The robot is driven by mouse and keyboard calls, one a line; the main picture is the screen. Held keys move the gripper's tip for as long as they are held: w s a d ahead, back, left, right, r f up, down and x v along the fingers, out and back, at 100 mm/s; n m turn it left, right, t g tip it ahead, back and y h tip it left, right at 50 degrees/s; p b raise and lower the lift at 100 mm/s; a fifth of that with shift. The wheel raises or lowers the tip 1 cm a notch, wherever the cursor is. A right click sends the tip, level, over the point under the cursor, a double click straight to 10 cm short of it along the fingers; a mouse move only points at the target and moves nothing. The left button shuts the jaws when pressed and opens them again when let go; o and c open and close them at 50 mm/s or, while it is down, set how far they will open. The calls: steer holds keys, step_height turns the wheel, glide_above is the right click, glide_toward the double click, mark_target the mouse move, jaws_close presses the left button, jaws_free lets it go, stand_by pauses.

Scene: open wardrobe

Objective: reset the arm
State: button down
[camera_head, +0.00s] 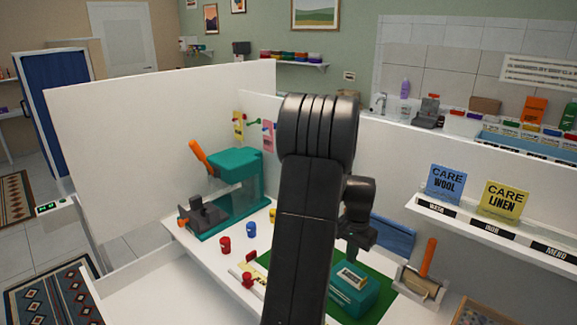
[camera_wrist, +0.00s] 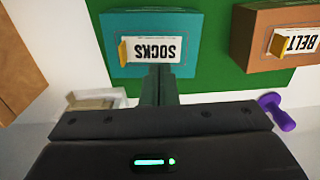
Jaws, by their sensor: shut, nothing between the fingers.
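My arm stands in the middle of the head view and bends over the white worktop. My gripper (camera_wrist: 158,88) is shut and empty in the wrist view. Its fingertips overlap the near edge of a teal box (camera_wrist: 117,50) with an upside-down SOCKS label; I cannot tell whether they touch it. In the head view my gripper (camera_head: 356,250) hangs by the teal box (camera_head: 350,303) on the green mat, partly hidden behind my arm.
A brown box labelled BELT (camera_wrist: 258,62) is right of the SOCKS box, and a purple object (camera_wrist: 278,112) lies near. A teal machine (camera_head: 232,168) and small spools (camera_head: 225,245) stand left. A shelf with CARE cards (camera_head: 445,184) borders the right.

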mark_target(349, 275)
step_height(349, 275, down, 6)
steer(key=b, duration=0.3)
steer(key=shift+r, duration=0.1)
